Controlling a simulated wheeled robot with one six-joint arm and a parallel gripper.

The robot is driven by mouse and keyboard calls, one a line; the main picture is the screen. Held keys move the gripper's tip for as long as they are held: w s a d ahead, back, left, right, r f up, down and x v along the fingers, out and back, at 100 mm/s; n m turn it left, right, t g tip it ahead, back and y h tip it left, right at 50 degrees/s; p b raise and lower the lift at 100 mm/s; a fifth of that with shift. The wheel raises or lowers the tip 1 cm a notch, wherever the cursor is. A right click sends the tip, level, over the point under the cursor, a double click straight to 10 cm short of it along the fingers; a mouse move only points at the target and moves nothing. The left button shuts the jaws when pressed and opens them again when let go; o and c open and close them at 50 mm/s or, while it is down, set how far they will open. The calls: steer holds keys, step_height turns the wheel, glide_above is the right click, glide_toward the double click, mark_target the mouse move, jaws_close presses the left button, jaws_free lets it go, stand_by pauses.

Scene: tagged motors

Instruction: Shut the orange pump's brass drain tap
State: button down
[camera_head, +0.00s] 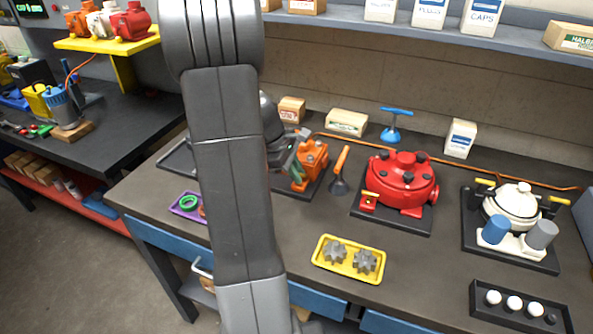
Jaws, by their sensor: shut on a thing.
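The orange pump (314,165) stands on a dark base plate on the bench, just right of my arm in the head view. My gripper (294,168) is at the pump's left side, its fingers low against the orange body. The gripper is shut on a small part there, which fits the brass drain tap. The tap itself is hidden behind the fingers and arm, so its angle cannot be seen.
A funnel-like tool with an orange handle (341,164) stands right of the orange pump. The red pump (402,180) and white pump (511,206) are farther right. A yellow tray (321,261) with gears lies in front. A purple tray (179,209) is left of my arm.

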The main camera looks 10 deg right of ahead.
steer(key=shift+w+m, duration=0.1)
steer(key=shift+m, duration=0.3)
steer(key=c, duration=1.4)
jaws_free()
steer(key=shift+c, duration=0.2)
steer(key=shift+r, duration=0.15)
steer(key=v, duration=1.3)
steer(key=shift+a+r, duration=0.15)
steer(key=shift+r, duration=0.1)
steer(key=shift+w+f, duration=0.1)
steer(key=x, duration=1.4)
steer(key=shift+n+t, duration=0.3)
steer(key=shift+n, duration=0.5)
